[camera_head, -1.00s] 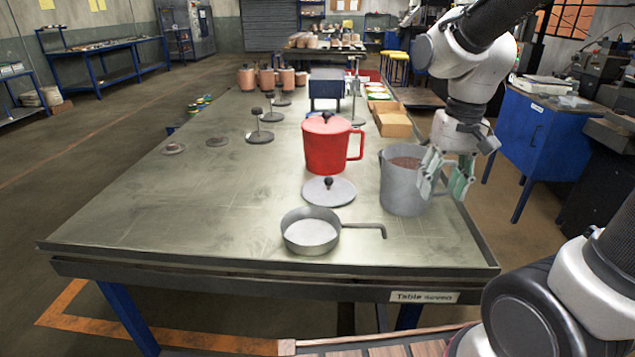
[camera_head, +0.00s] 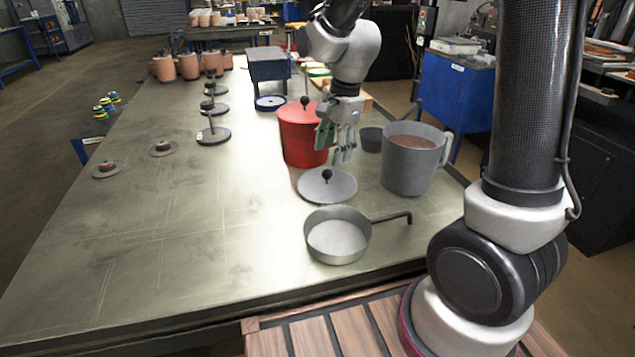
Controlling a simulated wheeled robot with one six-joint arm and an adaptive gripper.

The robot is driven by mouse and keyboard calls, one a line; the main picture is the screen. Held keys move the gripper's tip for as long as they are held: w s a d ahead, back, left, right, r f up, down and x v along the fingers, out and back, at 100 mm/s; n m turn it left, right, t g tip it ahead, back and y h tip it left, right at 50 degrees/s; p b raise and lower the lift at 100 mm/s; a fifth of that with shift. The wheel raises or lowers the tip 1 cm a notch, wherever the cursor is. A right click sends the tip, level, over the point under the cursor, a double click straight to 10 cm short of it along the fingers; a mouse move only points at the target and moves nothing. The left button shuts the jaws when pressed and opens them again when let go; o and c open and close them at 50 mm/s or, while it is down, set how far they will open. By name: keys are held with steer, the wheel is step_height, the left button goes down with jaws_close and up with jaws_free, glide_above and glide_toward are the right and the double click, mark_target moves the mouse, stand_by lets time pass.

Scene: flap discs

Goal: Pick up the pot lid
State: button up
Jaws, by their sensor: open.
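A grey round pot lid (camera_head: 318,188) with a black knob lies flat on the table, in front of the red lidded pot (camera_head: 297,145). My gripper (camera_head: 337,150) points down above and behind the lid, a little right of its knob. It is open, with nothing visible between its fingers, and it covers the right part of the red pot. It looks apart from the lid, though the exact height is hard to judge.
A shallow grey pan (camera_head: 337,243) with a handle stands in front of the lid. A large grey pot (camera_head: 412,160) with brown contents stands to its right. Discs on stands (camera_head: 213,133) and a blue box (camera_head: 268,68) are further back. The table's left side (camera_head: 150,235) is mostly clear.

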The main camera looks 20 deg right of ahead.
mark_target(328, 170)
steer(key=shift+w+a+m, duration=0.1)
steer(key=shift+w+m, duration=0.15)
steer(key=shift+m, duration=0.95)
steer(key=f, duration=0.5)
steer(key=w+f, duration=0.1)
steer(key=f, duration=0.1)
steer(key=shift+a+f, duration=0.3)
steer(key=shift+f, duration=0.05)
jaws_close()
